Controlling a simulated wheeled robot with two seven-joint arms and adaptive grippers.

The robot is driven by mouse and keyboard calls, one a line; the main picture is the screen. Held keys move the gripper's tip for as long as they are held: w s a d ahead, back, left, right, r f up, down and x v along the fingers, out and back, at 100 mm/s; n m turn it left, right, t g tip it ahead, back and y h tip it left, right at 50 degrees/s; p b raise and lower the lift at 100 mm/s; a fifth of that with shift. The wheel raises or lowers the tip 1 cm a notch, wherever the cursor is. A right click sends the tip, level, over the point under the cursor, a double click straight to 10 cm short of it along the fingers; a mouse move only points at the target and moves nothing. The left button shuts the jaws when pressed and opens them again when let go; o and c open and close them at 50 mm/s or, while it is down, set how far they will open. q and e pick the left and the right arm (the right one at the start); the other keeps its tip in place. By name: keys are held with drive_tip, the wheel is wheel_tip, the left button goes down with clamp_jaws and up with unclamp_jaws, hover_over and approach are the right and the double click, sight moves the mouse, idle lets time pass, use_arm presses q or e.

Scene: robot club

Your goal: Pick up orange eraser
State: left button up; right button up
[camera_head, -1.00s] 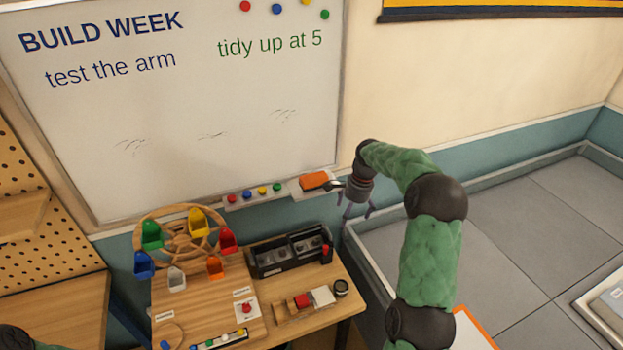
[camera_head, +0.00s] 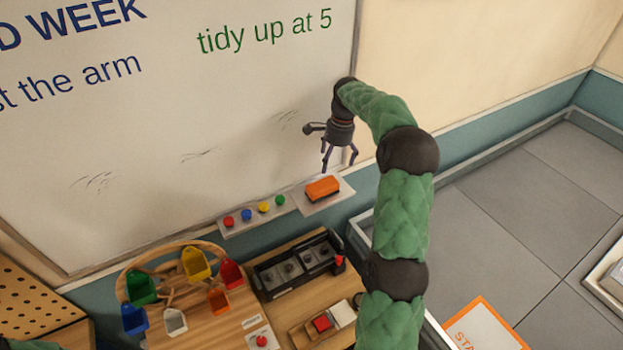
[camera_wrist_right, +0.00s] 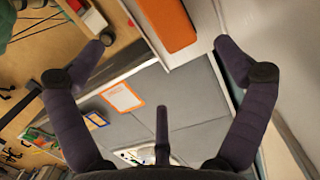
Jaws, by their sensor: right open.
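The orange eraser (camera_head: 323,188) lies on a small pale ledge (camera_head: 305,208) at the lower right of the whiteboard. My right gripper (camera_head: 338,164) is open and empty, pointing down above the eraser, with a gap between. In the right wrist view the eraser (camera_wrist_right: 168,25) shows at the top, between the two spread fingers (camera_wrist_right: 162,48) and beyond them. Its far end is cut off by the picture edge.
Several coloured magnets (camera_head: 263,207) sit on a strip left of the eraser. Below stand a wooden wheel with coloured buckets (camera_head: 197,264) and a black tray (camera_head: 298,265) on a wooden table. The whiteboard (camera_head: 200,120) rises close behind the gripper. Open grey floor (camera_head: 480,190) lies to the right.

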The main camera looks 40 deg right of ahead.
sight(324, 186)
drive_tip(key=f, duration=0.4)
drive_tip(key=shift+s+a+f, duration=0.2)
drive_tip(key=shift+a, duration=0.15)
drive_tip(key=f, duration=0.1)
drive_tip(key=a+f, duration=0.1)
drive_tip(key=f, duration=0.1)
drive_tip(key=w+f, duration=0.1)
drive_tip(key=shift+a+f+p, duration=0.2)
drive_tip(key=shift+f+p, duration=0.15)
drive_tip(key=shift+p, duration=0.05)
drive_tip(key=shift+f, duration=0.6)
drive_tip(key=shift+a, duration=0.1)
drive_tip(key=c, duration=1.3)
